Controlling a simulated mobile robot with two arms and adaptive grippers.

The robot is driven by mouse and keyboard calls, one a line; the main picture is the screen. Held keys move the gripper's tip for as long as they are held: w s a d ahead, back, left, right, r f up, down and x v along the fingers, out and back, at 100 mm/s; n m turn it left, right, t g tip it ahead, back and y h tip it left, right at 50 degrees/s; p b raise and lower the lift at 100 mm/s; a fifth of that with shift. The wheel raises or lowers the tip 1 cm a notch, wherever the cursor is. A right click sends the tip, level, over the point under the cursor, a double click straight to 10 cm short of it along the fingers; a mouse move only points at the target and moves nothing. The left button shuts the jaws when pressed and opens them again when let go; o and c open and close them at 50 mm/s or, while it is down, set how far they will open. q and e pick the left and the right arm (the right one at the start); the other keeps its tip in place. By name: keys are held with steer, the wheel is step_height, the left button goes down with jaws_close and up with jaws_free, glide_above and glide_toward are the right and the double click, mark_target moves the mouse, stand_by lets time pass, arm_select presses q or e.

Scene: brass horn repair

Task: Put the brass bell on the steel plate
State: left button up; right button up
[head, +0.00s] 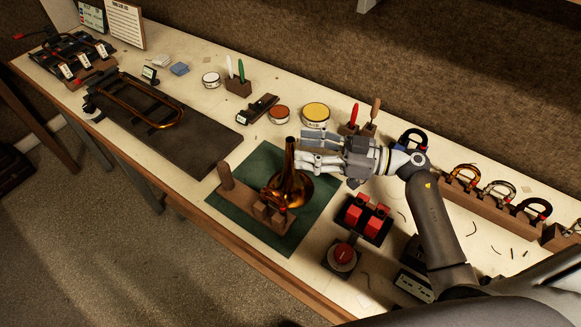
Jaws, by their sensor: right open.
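The brass bell (291,182) stands with its narrow end up and its wide flare low, over a green mat (262,168). A wooden holder (253,205) with a post and blocks is in front of it and hides part of the flare. My right gripper (303,148) is open, its fingers pointing left, close beside the bell's narrow upper tube; I cannot tell whether they touch. A dark flat plate (205,143) lies on the bench to the left, probably the steel plate, with a bent brass tube (165,118) at its far end. My left gripper is out of view.
Behind the mat are a yellow-topped tin (315,113), a smaller reddish tin (279,114) and a holder with red and wooden handles (358,122). Red blocks (364,216) and a red knob (342,256) are at right. The plate's near right part is bare.

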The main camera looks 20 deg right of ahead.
mark_target(290, 146)
steer(key=p+x, duration=0.1)
steer(key=x, duration=0.3)
steer(key=shift+w+a+f, duration=0.15)
steer(key=shift+a, duration=0.05)
steer(key=shift+d, duration=0.1)
steer(key=shift+c, duration=1.2)
jaws_close()
